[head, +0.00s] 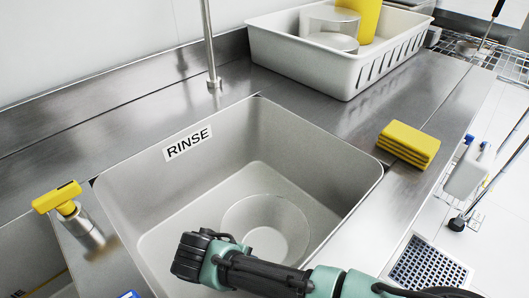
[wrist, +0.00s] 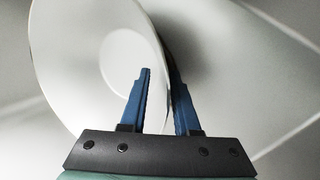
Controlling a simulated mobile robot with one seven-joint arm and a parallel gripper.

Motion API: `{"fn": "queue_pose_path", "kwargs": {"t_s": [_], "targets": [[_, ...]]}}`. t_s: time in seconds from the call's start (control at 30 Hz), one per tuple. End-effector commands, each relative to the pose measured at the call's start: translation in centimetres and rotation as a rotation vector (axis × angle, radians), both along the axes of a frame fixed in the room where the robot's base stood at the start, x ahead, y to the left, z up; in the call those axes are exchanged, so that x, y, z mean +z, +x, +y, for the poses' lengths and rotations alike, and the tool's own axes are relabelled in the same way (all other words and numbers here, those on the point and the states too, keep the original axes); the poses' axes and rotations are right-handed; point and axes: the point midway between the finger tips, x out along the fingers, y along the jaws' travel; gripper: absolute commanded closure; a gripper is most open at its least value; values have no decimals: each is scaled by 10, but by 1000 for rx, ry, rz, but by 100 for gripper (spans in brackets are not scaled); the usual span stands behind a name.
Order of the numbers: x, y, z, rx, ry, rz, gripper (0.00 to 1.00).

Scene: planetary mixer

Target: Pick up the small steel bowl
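The small steel bowl (head: 262,208) rests on the floor of the grey sink marked RINSE (head: 150,212), its near side hidden behind my arm. In the wrist view the bowl (wrist: 85,55) fills the upper left, its open side and round base facing the camera. My gripper (wrist: 160,76) has its two blue fingers apart, with a gap between them. The left finger is in front of the bowl's inside and the right finger is beyond its rim, so they straddle the wall. I cannot see contact with it. The fingers are hidden in the head view.
The sink walls surround the bowl. A white bin (head: 300,62) with a yellow item and clear containers stands behind on the steel counter (head: 190,88).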

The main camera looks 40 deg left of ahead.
Motion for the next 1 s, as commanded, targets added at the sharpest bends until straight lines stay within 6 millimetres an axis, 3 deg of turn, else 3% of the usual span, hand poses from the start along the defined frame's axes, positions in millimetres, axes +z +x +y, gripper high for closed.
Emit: {"fn": "queue_pose_path", "kwargs": {"t_s": [0.03,0.13,0.17,1.0], "targets": [[0,0,0,0,0,0,81],[0,0,0,0,0,0,99],[0,0,0,0,0,0,100],[-2,-3,-1,0,-3,10,100]]}}
